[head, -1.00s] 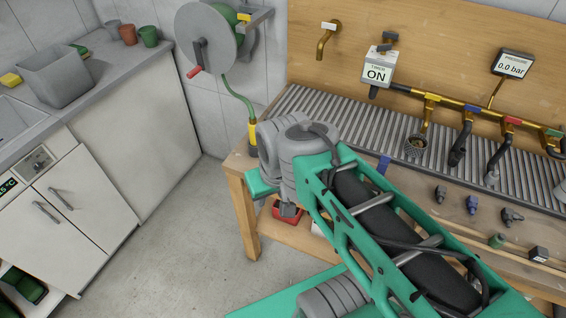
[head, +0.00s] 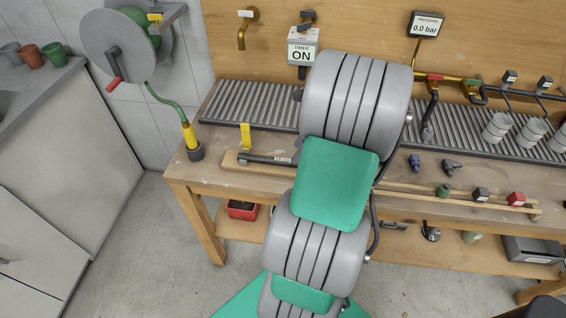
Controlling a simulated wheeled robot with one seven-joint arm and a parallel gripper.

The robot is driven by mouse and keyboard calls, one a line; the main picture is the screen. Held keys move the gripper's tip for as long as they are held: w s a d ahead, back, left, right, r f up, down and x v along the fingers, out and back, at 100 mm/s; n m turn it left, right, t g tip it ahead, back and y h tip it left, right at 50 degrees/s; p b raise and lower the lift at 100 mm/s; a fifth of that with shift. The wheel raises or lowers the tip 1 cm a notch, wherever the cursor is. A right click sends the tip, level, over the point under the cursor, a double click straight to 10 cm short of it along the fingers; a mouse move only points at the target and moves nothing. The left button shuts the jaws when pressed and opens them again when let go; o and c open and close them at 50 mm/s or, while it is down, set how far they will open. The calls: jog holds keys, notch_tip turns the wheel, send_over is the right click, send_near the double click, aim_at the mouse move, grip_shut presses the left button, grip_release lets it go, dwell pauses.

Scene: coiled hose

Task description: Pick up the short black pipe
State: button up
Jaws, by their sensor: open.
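A short dark pipe (head: 262,159) with a pale label lies along a wooden strip on the front part of the workbench, just left of my arm. Its right end runs up to my arm's outline, and I cannot tell if more of it is hidden there. My arm rises across the middle of the head view and covers part of the bench. My gripper is hidden behind the arm, so its distance from the pipe cannot be seen.
A yellow clip (head: 246,136) stands just behind the pipe. A hose reel (head: 126,45) hangs at left, its yellow nozzle (head: 190,137) at the bench corner. Small fittings (head: 415,162) lie right of my arm. A slatted grate (head: 255,104) runs along the back.

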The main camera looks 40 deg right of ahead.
aim_at(289, 161)
jog(key=x, duration=0.5)
jog(key=shift+w+a+f, duration=0.15)
jog(key=shift+w+f, duration=0.1)
jog(key=shift+c, duration=0.2)
grip_shut()
